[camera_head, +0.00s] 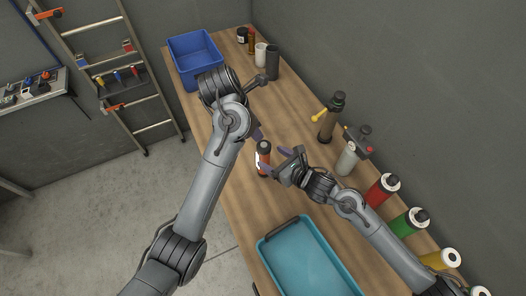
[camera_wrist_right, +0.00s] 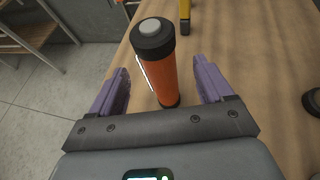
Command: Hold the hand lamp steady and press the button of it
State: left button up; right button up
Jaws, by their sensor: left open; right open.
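The hand lamp (camera_head: 263,160) is an orange cylinder with black ends, standing upright on the wooden table. In the right wrist view the hand lamp (camera_wrist_right: 158,68) shows a grey round button (camera_wrist_right: 150,27) on its top. My right gripper (camera_head: 278,161) is open, its purple fingers on either side of the lamp; in the right wrist view gaps show between the lamp and both fingers. My left gripper (camera_head: 256,131) is open, just above and left of the lamp in the head view, and mostly hidden behind my left arm.
A blue bin (camera_head: 176,62) stands at the table's far end, and a teal tray (camera_head: 266,262) at the near end. Bottles and coloured cylinders, such as a red one (camera_head: 380,190) and a green one (camera_head: 407,224), line the wall side. A ladder (camera_head: 150,90) stands left of the table.

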aim_at(261, 151)
jog(key=shift+x, duration=3.5)
jog(key=shift+s, duration=0.1)
jog(key=c, duration=1.1)
pick_arm(q)
grip_shut()
pick_arm(e)
jog(key=shift+f, duration=0.1)
jog(key=shift+c, duration=0.4)
